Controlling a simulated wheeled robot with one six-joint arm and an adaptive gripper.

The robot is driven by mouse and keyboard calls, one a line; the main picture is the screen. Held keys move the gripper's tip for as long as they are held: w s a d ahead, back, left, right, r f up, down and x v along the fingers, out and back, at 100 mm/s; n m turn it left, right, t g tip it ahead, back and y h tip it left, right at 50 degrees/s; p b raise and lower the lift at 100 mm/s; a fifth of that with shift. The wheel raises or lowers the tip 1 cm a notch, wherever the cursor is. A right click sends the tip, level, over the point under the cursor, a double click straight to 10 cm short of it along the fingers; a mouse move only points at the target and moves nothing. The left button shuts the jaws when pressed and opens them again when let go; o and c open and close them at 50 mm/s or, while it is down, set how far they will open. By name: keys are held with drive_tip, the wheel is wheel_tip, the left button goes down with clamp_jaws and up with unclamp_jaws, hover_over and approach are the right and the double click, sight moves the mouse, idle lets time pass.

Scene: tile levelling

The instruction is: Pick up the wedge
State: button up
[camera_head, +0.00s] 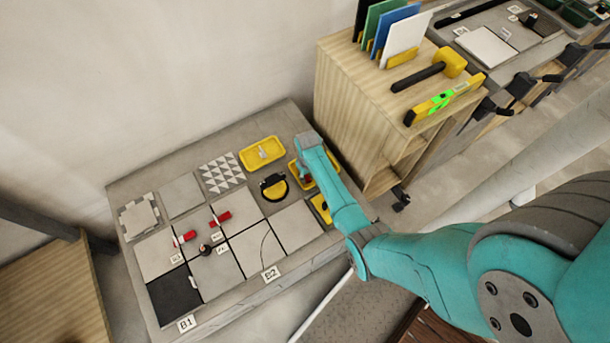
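My arm reaches over the right end of the grey tiled platform, above a yellow tray (332,183). My gripper (304,174) is down at this tray and mostly hidden by my own arm. I cannot see its fingers clearly or whether they hold anything. A little red shows in the tray beside it, perhaps a wedge, but too small to tell. Two red wedge-like pieces lie out on the tiles, a left red piece (183,238) and a right red piece (221,219), both well left of my gripper.
Another yellow tray (262,153) with small white pieces stands behind. A black-and-yellow round tool (274,187) lies near my gripper. A wooden cabinet (350,105) stands close on the right, carrying a yellow mallet (452,63) and a yellow level (446,99). A dark small object (205,249) sits among the tiles.

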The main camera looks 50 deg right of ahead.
drive_tip(key=shift+f, duration=0.25)
drive_tip(key=c, duration=0.4)
drive_tip(key=shift+c, duration=0.2)
drive_tip(key=shift+r, duration=0.15)
